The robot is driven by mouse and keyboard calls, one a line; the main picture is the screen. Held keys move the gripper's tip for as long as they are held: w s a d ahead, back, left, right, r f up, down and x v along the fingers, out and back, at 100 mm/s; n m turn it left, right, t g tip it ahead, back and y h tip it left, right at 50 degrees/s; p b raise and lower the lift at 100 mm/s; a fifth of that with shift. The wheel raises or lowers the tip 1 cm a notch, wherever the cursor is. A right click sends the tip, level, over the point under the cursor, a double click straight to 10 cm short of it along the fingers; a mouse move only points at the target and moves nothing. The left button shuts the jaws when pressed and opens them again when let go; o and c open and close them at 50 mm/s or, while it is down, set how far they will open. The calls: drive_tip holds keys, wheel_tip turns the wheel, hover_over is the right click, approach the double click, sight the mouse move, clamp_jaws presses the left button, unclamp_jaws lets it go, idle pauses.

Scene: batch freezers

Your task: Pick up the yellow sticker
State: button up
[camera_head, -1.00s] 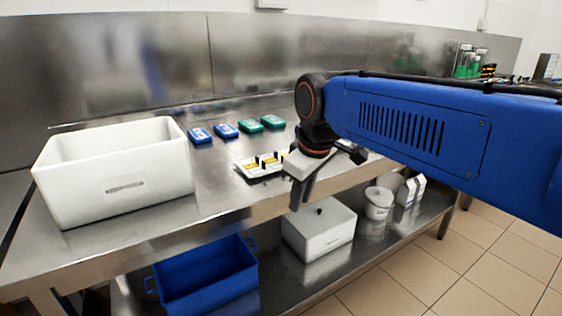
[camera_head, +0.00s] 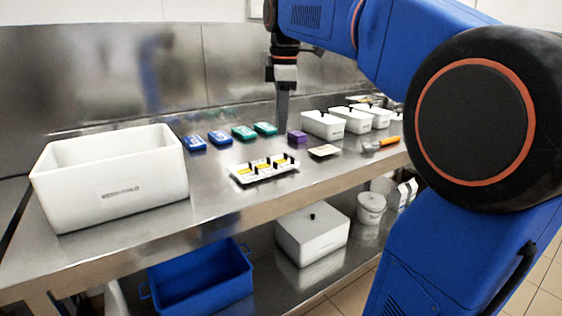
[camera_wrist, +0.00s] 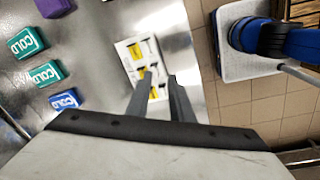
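Yellow stickers (camera_head: 263,167) lie on a white tray (camera_head: 238,176) with small black upright parts, near the front edge of the steel table. In the wrist view the tray (camera_wrist: 122,47) lies beyond my fingers, and a yellow patch (camera_wrist: 154,93) shows between them. My gripper (camera_head: 283,122) points down above the back of the table, behind the tray. In the wrist view its two fingers (camera_wrist: 158,85) are apart with nothing held between them. The fingers hide part of the tray there.
A large white bin (camera_head: 110,190) stands left. Blue packs (camera_head: 193,143), green packs (camera_head: 243,132) and a purple box (camera_head: 297,137) sit behind the tray. White lidded containers (camera_head: 322,126) and an orange-handled tool (camera_head: 387,142) are right. A blue crate (camera_head: 205,285) is below.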

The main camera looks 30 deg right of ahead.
drive_tip(key=w+d+r+n+g, duration=0.1)
drive_tip(key=w+d+r+n, duration=0.4)
drive_tip(key=w, duration=0.3)
drive_tip(key=f, duration=1.1)
drive_tip(key=shift+s+d+f, duration=0.1)
drive_tip(key=shift+s+f, duration=0.15)
drive_tip(key=shift+n, duration=0.3)
drive_tip(key=shift+d+f, duration=0.2)
drive_tip(key=shift+f, duration=1.15)
drive_tip(key=shift+d+f, duration=0.15)
drive_tip(key=shift+f, duration=1.2)
drive_tip(key=c, duration=0.5)
